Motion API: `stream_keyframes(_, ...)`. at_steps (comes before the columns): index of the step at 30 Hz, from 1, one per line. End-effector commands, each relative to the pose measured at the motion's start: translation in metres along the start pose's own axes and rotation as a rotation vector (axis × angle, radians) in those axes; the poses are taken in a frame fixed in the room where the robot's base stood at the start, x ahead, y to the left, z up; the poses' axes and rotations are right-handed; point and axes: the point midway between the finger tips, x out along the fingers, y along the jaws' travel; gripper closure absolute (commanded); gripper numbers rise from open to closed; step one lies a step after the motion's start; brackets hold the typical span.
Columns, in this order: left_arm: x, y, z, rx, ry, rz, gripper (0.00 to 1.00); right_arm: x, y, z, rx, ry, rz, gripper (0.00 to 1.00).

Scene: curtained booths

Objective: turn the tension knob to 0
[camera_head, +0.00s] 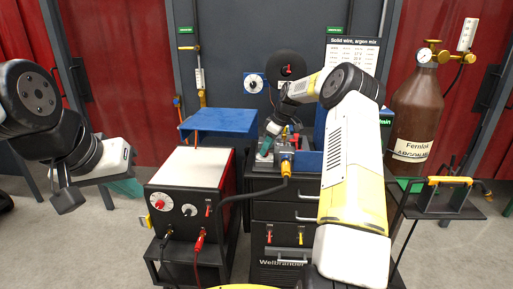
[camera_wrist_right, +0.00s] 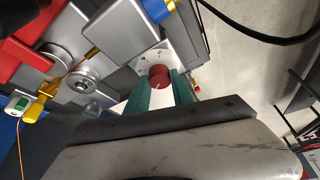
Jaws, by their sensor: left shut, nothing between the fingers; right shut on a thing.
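The tension knob, a small red knob (camera_wrist_right: 159,76) on a pale plate with dark marks, shows in the right wrist view. A short pale line is on its face; I cannot read the setting. My right gripper (camera_wrist_right: 161,88) has its two green fingers on either side of the knob and is shut on it. In the head view the right gripper (camera_head: 267,146) reaches into the open wire feeder, and the knob is too small to make out there. My left gripper (camera_head: 127,187) is shut and empty at the far left, away from the machines.
A white machine with a red side (camera_head: 185,200) and cables stands left of the black drawer cabinet (camera_head: 283,212). A brown gas cylinder (camera_head: 417,110) stands at right. A settings chart (camera_head: 353,52) hangs at the back. Metal rollers (camera_wrist_right: 82,80) sit near the knob.

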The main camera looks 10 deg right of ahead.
Motion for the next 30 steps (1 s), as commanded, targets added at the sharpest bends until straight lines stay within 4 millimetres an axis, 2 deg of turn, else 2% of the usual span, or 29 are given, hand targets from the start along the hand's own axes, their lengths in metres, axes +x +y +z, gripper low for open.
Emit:
stream_keyframes(18,0.0000,0.0000,0.0000,0.000,0.000,0.000,1.00,0.0013,0.0048,-0.0015,-0.531,-0.001,-0.218,1.00)
stream_keyframes(30,0.0000,0.0000,0.0000,0.000,0.000,0.000,1.00,0.0011,0.0052,-0.0018,-0.716,-0.002,-0.295,1.00)
